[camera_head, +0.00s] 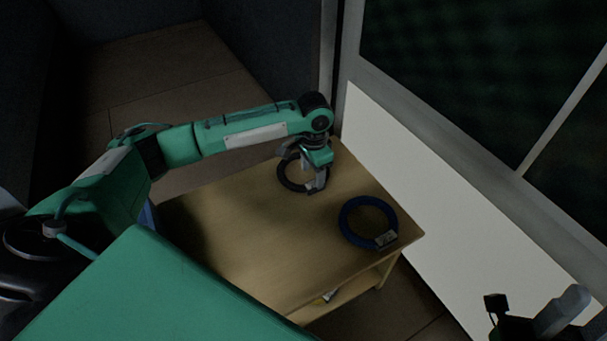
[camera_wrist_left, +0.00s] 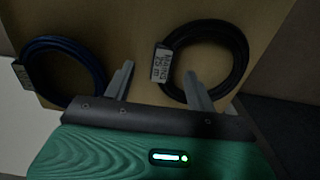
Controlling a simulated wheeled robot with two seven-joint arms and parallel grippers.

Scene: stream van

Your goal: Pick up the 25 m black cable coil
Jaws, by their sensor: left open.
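The black cable coil (camera_head: 283,181) lies flat on the wooden table near its far edge. In the left wrist view the black coil (camera_wrist_left: 243,58) shows as a ring with a pale label (camera_wrist_left: 161,65) reading 25 m. My left gripper (camera_head: 314,188) is over the near right side of this coil and hides part of it. In the left wrist view my left gripper (camera_wrist_left: 158,68) is open and empty. One finger overlaps the coil's lower left rim, the other appears left of the coil. I cannot tell whether either touches it.
A blue cable coil (camera_head: 346,229) with a tag lies on the same table (camera_head: 250,245), nearer its right corner; it also shows in the left wrist view (camera_wrist_left: 94,61). A white wall panel (camera_head: 430,190) borders the table's right side. The table's near left part is clear.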

